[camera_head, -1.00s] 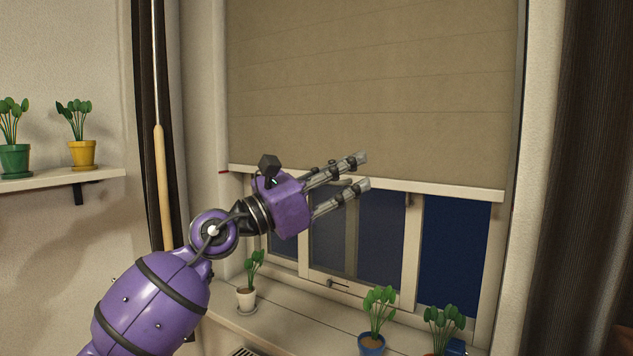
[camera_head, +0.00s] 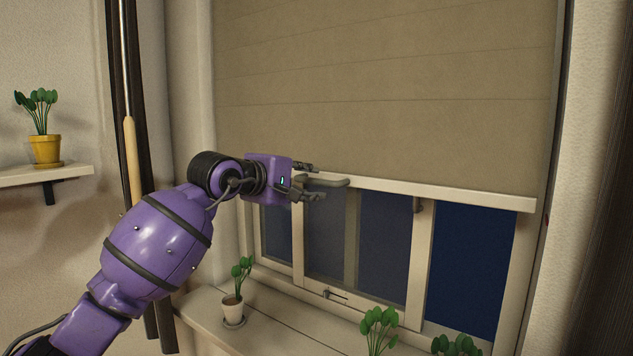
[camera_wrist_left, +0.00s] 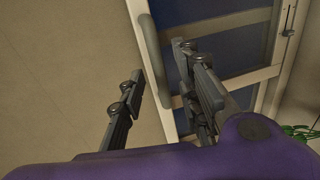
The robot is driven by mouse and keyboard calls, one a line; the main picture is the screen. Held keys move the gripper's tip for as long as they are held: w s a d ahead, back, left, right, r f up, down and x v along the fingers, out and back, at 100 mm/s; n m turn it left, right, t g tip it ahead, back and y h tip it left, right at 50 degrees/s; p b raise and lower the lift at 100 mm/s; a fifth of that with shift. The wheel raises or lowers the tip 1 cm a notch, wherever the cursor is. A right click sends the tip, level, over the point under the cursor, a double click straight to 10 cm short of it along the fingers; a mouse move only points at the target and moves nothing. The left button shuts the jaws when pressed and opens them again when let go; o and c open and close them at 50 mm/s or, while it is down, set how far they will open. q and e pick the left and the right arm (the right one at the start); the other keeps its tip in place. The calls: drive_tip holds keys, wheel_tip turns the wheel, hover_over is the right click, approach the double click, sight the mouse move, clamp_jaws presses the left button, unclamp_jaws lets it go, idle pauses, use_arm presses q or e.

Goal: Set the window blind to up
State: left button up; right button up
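The beige window blind (camera_head: 380,85) hangs over the upper part of the window, its pale bottom bar (camera_head: 440,196) above the lower panes. A grey handle (camera_head: 325,181) sticks out from the bar. My left gripper (camera_head: 312,182) is at the handle in the head view, partly overlapping it. In the left wrist view my left gripper (camera_wrist_left: 155,80) has its fingers apart, with the handle (camera_wrist_left: 153,60) running between them; I see a gap on the left finger's side. The blind's fabric (camera_wrist_left: 60,70) fills the left of that view. My right gripper is not seen.
Potted plants stand on the sill: one in a white pot (camera_head: 233,308) at left, others (camera_head: 380,328) at the lower right. A yellow pot (camera_head: 45,150) sits on a wall shelf at left. A dark curtain (camera_head: 605,180) hangs at right. A wooden pole (camera_head: 131,160) stands behind my arm.

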sight(314, 181)
use_arm(q)
drive_tip(key=shift+x, duration=1.9)
clamp_jaws()
